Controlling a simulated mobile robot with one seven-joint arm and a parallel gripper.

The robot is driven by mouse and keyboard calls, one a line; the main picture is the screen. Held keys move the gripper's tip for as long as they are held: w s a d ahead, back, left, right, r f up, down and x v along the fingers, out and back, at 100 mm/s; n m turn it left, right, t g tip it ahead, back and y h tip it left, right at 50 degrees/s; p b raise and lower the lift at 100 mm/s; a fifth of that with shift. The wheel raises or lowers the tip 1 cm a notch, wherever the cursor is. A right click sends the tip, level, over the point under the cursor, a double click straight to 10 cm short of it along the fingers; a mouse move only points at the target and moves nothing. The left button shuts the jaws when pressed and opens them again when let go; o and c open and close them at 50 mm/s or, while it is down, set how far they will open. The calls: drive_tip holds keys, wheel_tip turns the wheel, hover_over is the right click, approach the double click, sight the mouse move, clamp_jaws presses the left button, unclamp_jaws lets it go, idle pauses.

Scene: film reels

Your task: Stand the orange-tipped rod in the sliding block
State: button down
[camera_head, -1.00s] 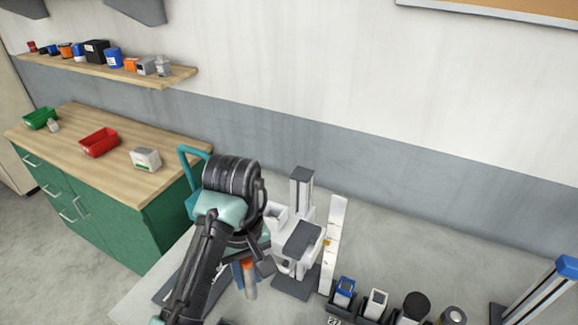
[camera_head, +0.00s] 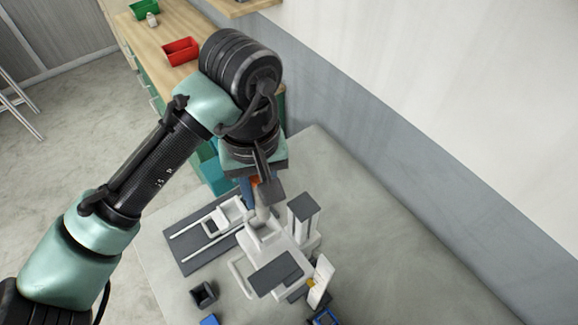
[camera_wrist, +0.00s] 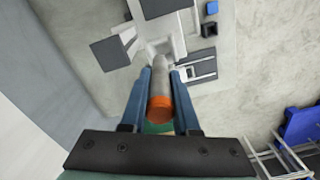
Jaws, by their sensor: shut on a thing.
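The rod is light grey with an orange end. In the wrist view the rod (camera_wrist: 161,68) lies between the two blue fingers of my gripper (camera_wrist: 160,75), its orange end facing the camera. In the head view my gripper (camera_head: 258,186) points down and the grey part of the rod (camera_head: 262,213) shows below it. The rod's lower end is over or at a white holder (camera_head: 262,235) on the white machine; I cannot tell whether it is inside. A white block (camera_head: 215,226), apparently the sliding block, sits on two rails left of the rod.
The dark rail plate (camera_head: 187,262) lies left of the machine. A grey-topped column (camera_head: 303,208) stands close right of the rod. A small dark cup (camera_head: 204,294) is in front. The bench to the right (camera_head: 375,235) is clear. A red bin (camera_head: 181,51) stands behind.

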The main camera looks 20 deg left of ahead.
sight(261, 220)
drive_tip(key=shift+s+a+f+b, duration=0.35)
drive_tip(key=shift+f+b, duration=0.15)
drive_tip(key=shift+b, duration=0.1)
drive_tip(key=shift+f+b, duration=0.4)
wheel_tip(261, 220, down, 4)
drive_tip(key=b, duration=0.3)
drive_tip(key=shift+w+r, duration=0.1)
drive_tip(key=shift+d, duration=0.1)
drive_tip(key=shift+d, duration=0.1)
idle(0.6)
drive_tip(key=shift+f, duration=0.65)
idle(0.4)
drive_tip(key=c, duration=0.9)
unclamp_jaws()
